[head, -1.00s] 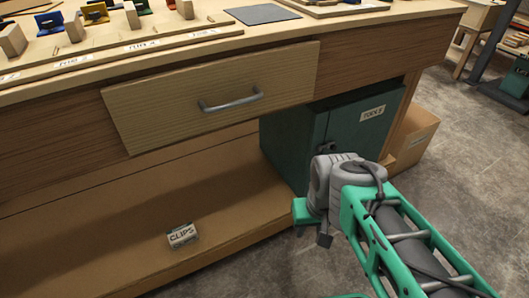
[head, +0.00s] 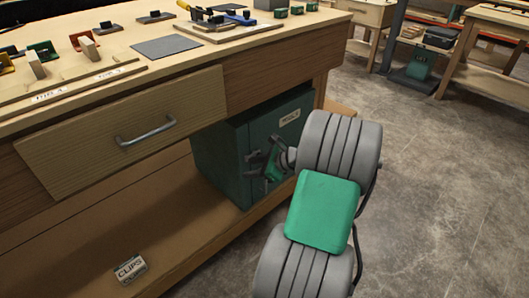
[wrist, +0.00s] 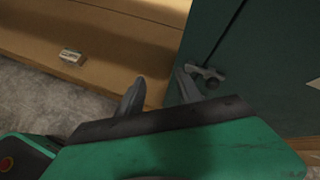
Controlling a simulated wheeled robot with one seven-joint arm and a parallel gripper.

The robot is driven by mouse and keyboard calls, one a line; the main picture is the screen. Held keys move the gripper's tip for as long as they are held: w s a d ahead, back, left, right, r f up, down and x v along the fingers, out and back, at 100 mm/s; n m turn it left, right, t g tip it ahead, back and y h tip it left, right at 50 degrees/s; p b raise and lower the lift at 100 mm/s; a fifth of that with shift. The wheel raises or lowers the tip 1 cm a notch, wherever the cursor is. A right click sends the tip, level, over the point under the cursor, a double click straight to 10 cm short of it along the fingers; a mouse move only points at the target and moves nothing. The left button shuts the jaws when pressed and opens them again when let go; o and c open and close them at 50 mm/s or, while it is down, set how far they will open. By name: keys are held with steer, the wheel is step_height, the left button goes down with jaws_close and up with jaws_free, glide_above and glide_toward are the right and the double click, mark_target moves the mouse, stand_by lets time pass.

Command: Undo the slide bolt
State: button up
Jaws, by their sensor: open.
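The slide bolt (wrist: 210,75) is a small dark grey piece with a rounded knob on the front of the dark green cabinet (wrist: 270,75), seen in the wrist view. In the head view the cabinet (head: 222,165) stands under the bench, and my gripper largely hides the bolt. My gripper (wrist: 160,78) is open, its two grey fingers apart with nothing between them. In the wrist view the right fingertip appears close beside the bolt; I cannot tell whether it touches. My gripper (head: 258,165) also shows in front of the cabinet in the head view.
The bench drawer (head: 125,130) with a grey handle is shut, above and left of the cabinet. A small box marked CLIPS (head: 130,269) sits on the lower shelf (head: 70,250). Open concrete floor (head: 430,190) lies to the right.

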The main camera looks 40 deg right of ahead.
steer(key=s+d+m+t+h, duration=0.2)
steer(key=s+d+m+t, duration=0.15)
steer(key=d+m, duration=0.5)
steer(key=b+x, duration=0.3)
steer(key=x, duration=0.3)
steer(key=shift+w+n, duration=0.35)
steer(key=shift+n, duration=0.1)
steer(key=shift+d+r, duration=0.15)
steer(key=shift+c, duration=0.2)
jaws_close()
